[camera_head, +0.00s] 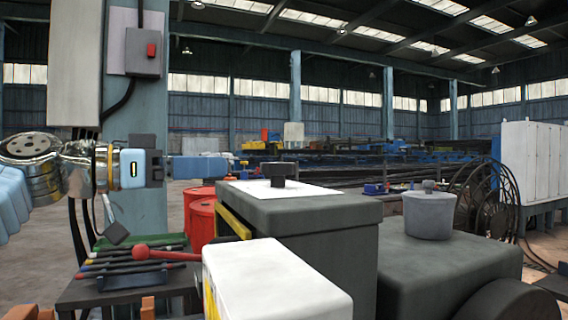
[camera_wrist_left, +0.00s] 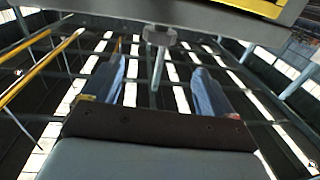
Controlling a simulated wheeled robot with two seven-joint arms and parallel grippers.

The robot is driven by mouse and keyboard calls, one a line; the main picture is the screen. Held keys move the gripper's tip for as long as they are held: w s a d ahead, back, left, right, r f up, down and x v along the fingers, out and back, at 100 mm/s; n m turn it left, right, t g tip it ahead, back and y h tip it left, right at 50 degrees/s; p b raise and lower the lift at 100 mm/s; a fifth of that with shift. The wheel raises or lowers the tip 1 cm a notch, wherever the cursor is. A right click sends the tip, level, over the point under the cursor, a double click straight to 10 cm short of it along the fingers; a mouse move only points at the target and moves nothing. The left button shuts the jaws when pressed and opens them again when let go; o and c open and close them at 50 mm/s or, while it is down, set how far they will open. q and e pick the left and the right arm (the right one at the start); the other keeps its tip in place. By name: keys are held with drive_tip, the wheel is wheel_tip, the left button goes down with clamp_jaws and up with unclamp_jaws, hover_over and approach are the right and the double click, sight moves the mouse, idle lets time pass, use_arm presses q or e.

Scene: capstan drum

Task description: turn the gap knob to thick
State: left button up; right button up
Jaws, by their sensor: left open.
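A grey knob (camera_wrist_left: 160,36) shows there beyond the tips, roughly centred, by the box's edge. Markings on the plate are not readable. My right gripper is not visible.
A white box (camera_head: 275,282) stands in front of the machine. A grey cylinder (camera_head: 429,214) sits on the lower dark housing at right. Red drums (camera_head: 201,220) stand behind at left. A tool tray (camera_head: 135,277) with a red-ended tool lies below my left arm. A blue column (camera_head: 142,110) rises behind it.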

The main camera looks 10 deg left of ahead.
sight(262, 164)
use_arm(q)
drive_tip(key=p+x, duration=0.3)
drive_tip(key=x, duration=0.9)
drive_tip(key=shift+w+d+r, duration=0.15)
drive_tip(key=shift+d, duration=0.05)
drive_tip(key=shift+w+d+p, duration=0.3)
drive_tip(key=shift+d, duration=0.05)
drive_tip(key=shift+c, duration=0.2)
